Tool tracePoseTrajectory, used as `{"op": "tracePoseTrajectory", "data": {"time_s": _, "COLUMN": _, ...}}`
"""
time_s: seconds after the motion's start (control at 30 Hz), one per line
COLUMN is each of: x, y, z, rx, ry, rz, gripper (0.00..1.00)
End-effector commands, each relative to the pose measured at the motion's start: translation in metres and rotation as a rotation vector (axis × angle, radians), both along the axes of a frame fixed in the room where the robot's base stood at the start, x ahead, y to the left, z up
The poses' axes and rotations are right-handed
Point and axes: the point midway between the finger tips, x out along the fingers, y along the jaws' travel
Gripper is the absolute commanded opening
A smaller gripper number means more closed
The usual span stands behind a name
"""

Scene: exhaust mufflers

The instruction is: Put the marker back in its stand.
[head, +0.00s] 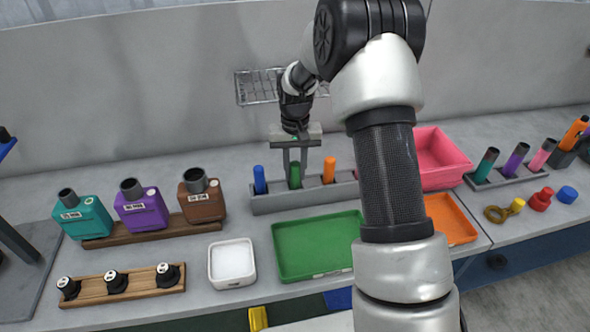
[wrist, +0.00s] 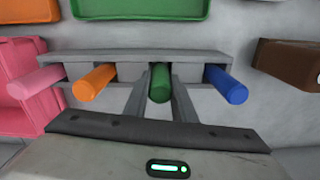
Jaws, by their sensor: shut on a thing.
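A green marker (head: 295,176) stands upright at a slot of the long grey stand (head: 290,204), between a blue marker (head: 260,180) and an orange marker (head: 329,170). My gripper (head: 295,165) comes down from above and is shut on the green marker. In the wrist view, the gripper's fingers (wrist: 160,98) sit on both sides of the green marker (wrist: 160,83). Its lower end looks to be in the slot, but how deep I cannot tell. A pink marker (wrist: 36,83) is at the stand's other end; my arm hides it in the head view.
A green tray (head: 315,248) lies in front of the stand. A pink bin (head: 440,153) and an orange tray (head: 450,218) are to the right. Teal, purple and brown bottles (head: 141,205) stand at left. A wire rack (head: 258,87) is on the wall behind.

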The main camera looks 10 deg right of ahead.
Motion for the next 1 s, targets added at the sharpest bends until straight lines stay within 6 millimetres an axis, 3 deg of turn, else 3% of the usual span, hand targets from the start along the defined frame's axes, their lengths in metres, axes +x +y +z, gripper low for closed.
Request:
{"op": "tracePoseTrajectory", "data": {"time_s": 0.27, "x": 0.0, "y": 0.0, "z": -0.003, "rx": 0.0, "ry": -0.001, "rz": 0.001, "gripper": 0.04}}
{"op": "tracePoseTrajectory", "data": {"time_s": 0.3, "x": 0.0, "y": 0.0, "z": -0.003, "rx": 0.0, "ry": -0.001, "rz": 0.001, "gripper": 0.27}}
{"op": "tracePoseTrajectory", "data": {"time_s": 0.4, "x": 0.0, "y": 0.0, "z": -0.002, "rx": 0.0, "ry": -0.001, "rz": 0.001, "gripper": 0.42}}
{"op": "tracePoseTrajectory", "data": {"time_s": 0.8, "x": 0.001, "y": 0.0, "z": 0.006, "rx": 0.0, "ry": -0.003, "rz": 0.001, "gripper": 0.42}}
{"op": "tracePoseTrajectory", "data": {"time_s": 1.0, "x": 0.001, "y": 0.0, "z": 0.043, "rx": -0.001, "ry": -0.006, "rz": 0.001, "gripper": 0.42}}
